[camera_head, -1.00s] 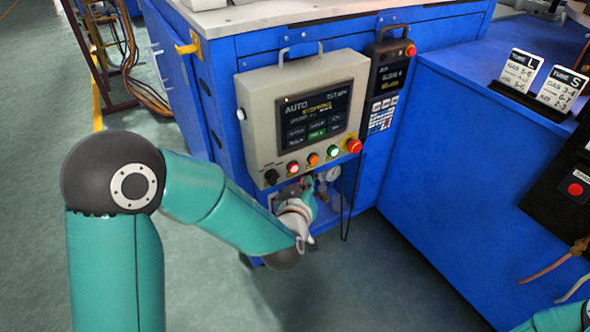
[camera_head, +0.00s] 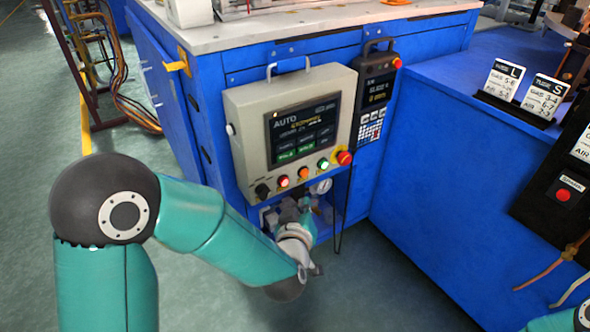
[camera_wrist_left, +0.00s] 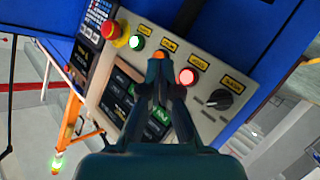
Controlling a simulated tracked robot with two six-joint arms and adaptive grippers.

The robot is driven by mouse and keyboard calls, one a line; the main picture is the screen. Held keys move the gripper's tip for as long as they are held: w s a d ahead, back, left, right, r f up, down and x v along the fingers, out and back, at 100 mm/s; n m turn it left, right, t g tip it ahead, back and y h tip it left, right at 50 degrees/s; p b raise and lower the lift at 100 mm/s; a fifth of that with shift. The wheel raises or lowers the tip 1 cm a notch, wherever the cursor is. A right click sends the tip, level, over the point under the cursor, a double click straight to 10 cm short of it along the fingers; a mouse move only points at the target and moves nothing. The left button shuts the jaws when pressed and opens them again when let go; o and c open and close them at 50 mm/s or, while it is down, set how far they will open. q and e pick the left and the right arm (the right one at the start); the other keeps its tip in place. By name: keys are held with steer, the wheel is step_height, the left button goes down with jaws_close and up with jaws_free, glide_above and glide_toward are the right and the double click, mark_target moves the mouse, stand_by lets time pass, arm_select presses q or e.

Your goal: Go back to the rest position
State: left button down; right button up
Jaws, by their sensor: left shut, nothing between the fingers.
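My left gripper (camera_head: 304,207) is just below the grey control panel (camera_head: 243,145) in the head view, partly hidden by its own wrist. In the left wrist view the left gripper (camera_wrist_left: 157,66) is shut and empty, its fingertips together in front of the panel face. Its teal arm reaches in from the left, bent at the elbow. A small part of my right arm (camera_head: 556,320) shows at the bottom right corner. My right gripper is out of view.
The panel has a red emergency stop (camera_head: 344,158), lit buttons and a black knob (camera_head: 262,191). Blue cabinets (camera_head: 440,170) stand right; open floor (camera_head: 200,305) lies in front.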

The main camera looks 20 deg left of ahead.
arm_select(q)
steer(key=s+a+f+g, duration=0.2)
steer(key=s+f, duration=0.1)
steer(key=f, duration=0.5)
steer(key=s+a+f+m+g+h, duration=0.1)
steer(key=s+f+g, duration=0.15)
steer(key=f, duration=0.45)
steer(key=s+a+f+g, duration=0.2)
steer(key=s+f, duration=0.1)
steer(key=f, duration=0.5)
steer(key=s+d+f+m+g+h, duration=0.2)
steer(key=s+d+f+g+h, duration=0.15)
steer(key=s, duration=0.45)
steer(key=s+d+f+m+g+h, duration=0.2)
steer(key=s+d+f+g, duration=0.15)
steer(key=s, duration=0.45)
step_height(320, 180, up, 30)
steer(key=d+p, duration=0.1)
steer(key=p, duration=2.9)
steer(key=shift+p, duration=0.4)
steer(key=shift+s, duration=0.1)
